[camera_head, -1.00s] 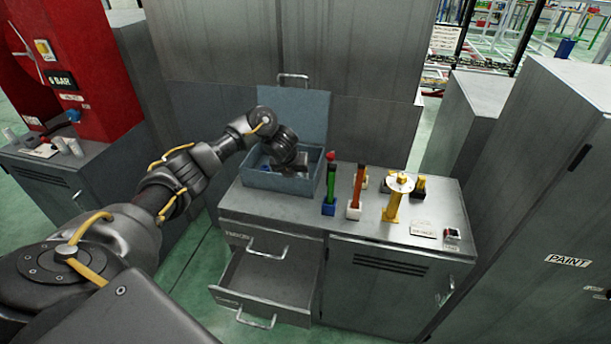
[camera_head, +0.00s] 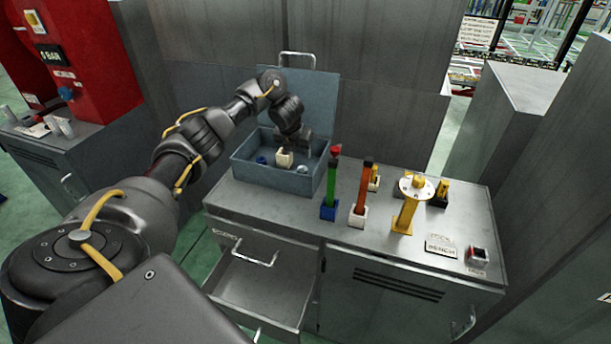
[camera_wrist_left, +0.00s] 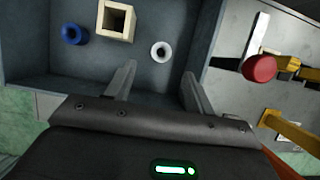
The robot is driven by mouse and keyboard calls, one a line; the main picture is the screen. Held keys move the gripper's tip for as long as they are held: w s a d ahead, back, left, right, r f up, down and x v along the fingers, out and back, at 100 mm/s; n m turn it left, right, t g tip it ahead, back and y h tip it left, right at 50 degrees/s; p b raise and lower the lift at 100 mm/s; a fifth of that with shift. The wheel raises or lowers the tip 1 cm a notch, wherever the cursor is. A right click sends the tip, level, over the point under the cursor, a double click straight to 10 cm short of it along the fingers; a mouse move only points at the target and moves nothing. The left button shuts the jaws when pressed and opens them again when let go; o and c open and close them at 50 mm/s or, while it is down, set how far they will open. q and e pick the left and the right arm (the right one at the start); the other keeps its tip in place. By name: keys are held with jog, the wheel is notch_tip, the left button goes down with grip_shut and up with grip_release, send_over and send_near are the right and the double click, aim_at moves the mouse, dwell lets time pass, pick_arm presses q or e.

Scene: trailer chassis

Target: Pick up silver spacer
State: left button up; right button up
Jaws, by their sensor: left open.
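The silver spacer (camera_wrist_left: 160,51), a small ring with a hole, lies on the floor of the open blue-grey box (camera_wrist_left: 55,68). It also shows small in the head view (camera_head: 302,168), near the right wall of the box (camera_head: 276,180). My left gripper (camera_wrist_left: 159,72) is open and empty, with its fingers pointing into the box. In the wrist view the spacer appears just beyond the gap between the fingertips, not between them. The fingertips are hard to make out in the head view. My right gripper is not in view.
A cream square tube (camera_wrist_left: 116,20) and a blue ring (camera_wrist_left: 74,34) lie in the box. Right of the box stand a green post (camera_head: 331,185), an orange post (camera_head: 361,190) and a yellow stand (camera_head: 408,205). A drawer (camera_head: 262,285) below is open.

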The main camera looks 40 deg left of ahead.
pick_arm(q)
send_over(302, 167)
jog(key=s+d, duration=0.1)
jog(key=s, duration=0.2)
jog(key=f, duration=0.5)
jog(key=shift+w+d, duration=0.1)
jog(key=shift+w, duration=0.15)
jog(key=shift+s+f+p, duration=0.1)
jog(key=shift+f+p, duration=0.15)
jog(key=shift+p, duration=0.2)
jog(key=x, duration=0.1)
jog(key=p+x, duration=0.1)
jog(key=x, duration=0.1)
jog(key=shift+d+f, duration=0.25)
jog(key=shift+f, duration=0.15)
jog(key=shift+a+f, duration=0.1)
jog(key=shift+f, duration=0.35)
jog(key=shift+c, duration=0.5)
grip_shut()
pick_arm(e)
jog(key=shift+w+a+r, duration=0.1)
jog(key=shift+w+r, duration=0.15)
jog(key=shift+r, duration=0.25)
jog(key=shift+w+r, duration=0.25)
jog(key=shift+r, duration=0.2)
pick_arm(q)
jog(key=shift+r, duration=0.15)
